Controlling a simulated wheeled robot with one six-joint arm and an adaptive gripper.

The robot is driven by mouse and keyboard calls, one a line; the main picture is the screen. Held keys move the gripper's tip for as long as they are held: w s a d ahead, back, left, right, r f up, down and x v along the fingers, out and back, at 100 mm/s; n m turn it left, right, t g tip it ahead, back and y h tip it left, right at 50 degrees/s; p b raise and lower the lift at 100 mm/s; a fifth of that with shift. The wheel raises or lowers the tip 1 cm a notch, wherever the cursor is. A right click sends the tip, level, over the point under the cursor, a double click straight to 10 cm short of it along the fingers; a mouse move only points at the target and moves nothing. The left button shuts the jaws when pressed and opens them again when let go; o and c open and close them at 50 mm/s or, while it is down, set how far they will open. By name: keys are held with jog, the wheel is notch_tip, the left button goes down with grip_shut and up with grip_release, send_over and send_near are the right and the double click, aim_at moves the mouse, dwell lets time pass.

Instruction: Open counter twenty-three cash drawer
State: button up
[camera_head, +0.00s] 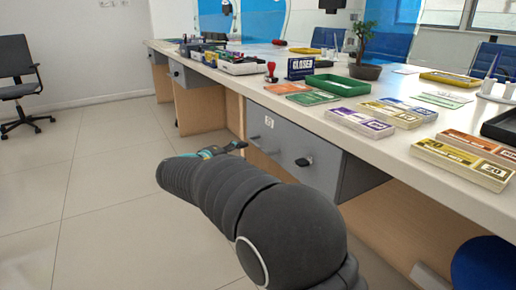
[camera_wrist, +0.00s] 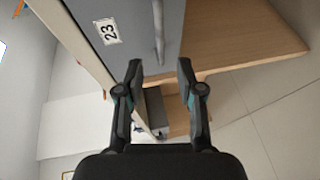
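The grey cash drawer (camera_head: 285,140) sits under the counter top and looks shut. Its white label (camera_head: 269,122) reads 23 in the wrist view (camera_wrist: 107,31), where it appears turned sideways. A slim metal bar handle (camera_wrist: 159,32) stands on the grey drawer front (camera_wrist: 135,14). A black knob or lock (camera_head: 304,161) shows on the right part of the front in the head view. My gripper (camera_wrist: 159,68) is open and empty. The handle lies ahead of the gap between its fingers, apart from them. In the head view my gripper (camera_head: 228,148) is near the drawer's left end, partly hidden by my arm.
The counter top (camera_head: 330,95) carries banknote bundles (camera_head: 400,112), a green tray (camera_head: 337,85), a closed sign (camera_head: 300,68), a stamp (camera_head: 271,71) and a potted plant (camera_head: 365,60). A wooden panel (camera_head: 232,112) stands left of the drawer. Open floor (camera_head: 100,190) lies left.

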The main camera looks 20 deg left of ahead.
aim_at(258, 145)
jog(key=x, duration=0.9)
jog(key=shift+w, duration=0.3)
grip_shut()
